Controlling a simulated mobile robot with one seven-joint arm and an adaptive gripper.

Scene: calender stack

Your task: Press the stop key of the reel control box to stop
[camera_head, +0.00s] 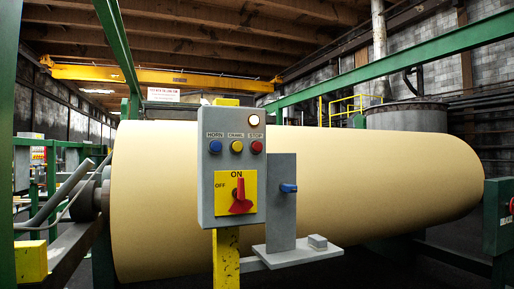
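The reel control box (207,185) is a grey box on a yellow post (226,262), left of the middle in the head view. Its stop key (257,147) is a round red button under the label STOP, at the right of the top row. A yellow button (237,147) under CRAWL and a blue button (215,147) under HORN sit beside it. A pale round lamp (253,120) above them looks lit. Below is a red rotary switch (241,203) on a yellow plate, its narrow end up toward ON. My gripper is not in view.
A grey upright block (281,215) with a blue knob (288,188) stands right of the box on a grey shelf plate (275,261). A large cream reel (390,190) fills the space behind. Green frame beams (8,140) run along the left and overhead.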

